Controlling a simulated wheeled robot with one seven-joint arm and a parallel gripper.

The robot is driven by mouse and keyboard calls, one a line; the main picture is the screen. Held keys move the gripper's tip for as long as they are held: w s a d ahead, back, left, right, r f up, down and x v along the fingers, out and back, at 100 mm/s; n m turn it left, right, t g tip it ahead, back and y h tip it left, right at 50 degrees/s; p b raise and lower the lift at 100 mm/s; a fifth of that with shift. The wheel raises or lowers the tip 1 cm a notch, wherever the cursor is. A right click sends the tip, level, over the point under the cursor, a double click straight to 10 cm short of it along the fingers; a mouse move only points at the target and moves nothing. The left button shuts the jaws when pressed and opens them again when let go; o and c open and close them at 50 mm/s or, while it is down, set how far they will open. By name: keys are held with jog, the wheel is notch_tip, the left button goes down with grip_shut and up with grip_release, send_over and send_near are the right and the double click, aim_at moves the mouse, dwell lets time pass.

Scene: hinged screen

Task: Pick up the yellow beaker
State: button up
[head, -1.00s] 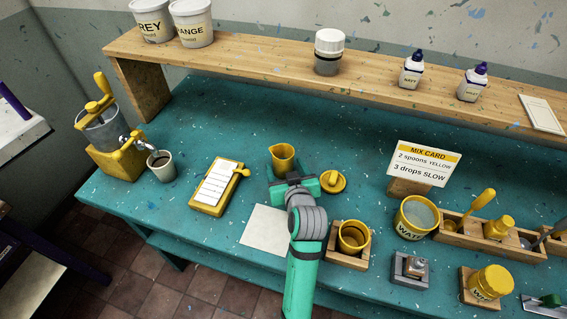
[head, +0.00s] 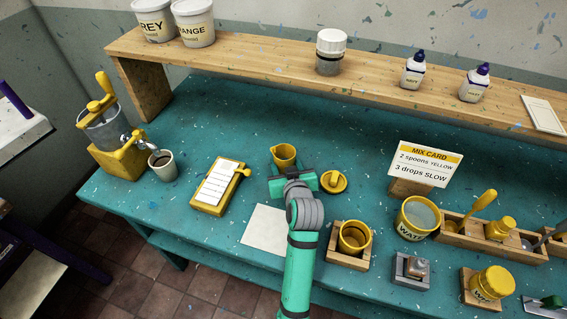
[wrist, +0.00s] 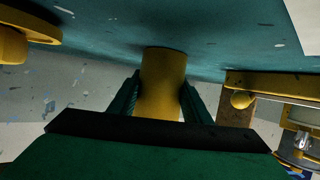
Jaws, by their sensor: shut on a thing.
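The yellow beaker (head: 284,155) stands upright near the middle of the teal bench, just beyond my gripper (head: 291,181) in the head view. In the wrist view, the beaker (wrist: 162,84) sits between the two dark green fingers of my gripper (wrist: 161,99), one finger against each side. My gripper is shut on the beaker. The head view shows the beaker's open rim; its lower part is hidden behind the gripper. I cannot tell whether its base touches the bench.
A round yellow lid with a knob (head: 333,181) lies close to the right of my gripper. A yellow box with a white keyed top (head: 219,187) lies to the left. White paper (head: 267,228) and a wooden holder with a yellow cup (head: 349,262) are nearer. Bare bench lies behind the beaker.

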jog(key=shift+r, duration=0.15)
jog(key=shift+w+r, duration=0.1)
jog(key=shift+r, duration=0.15)
jog(key=s+d+r, duration=0.7)
jog(key=d+r, duration=0.4)
jog(key=r, duration=0.1)
jog(key=shift+s+d+r, duration=0.15)
jog(key=shift+s+d, duration=0.25)
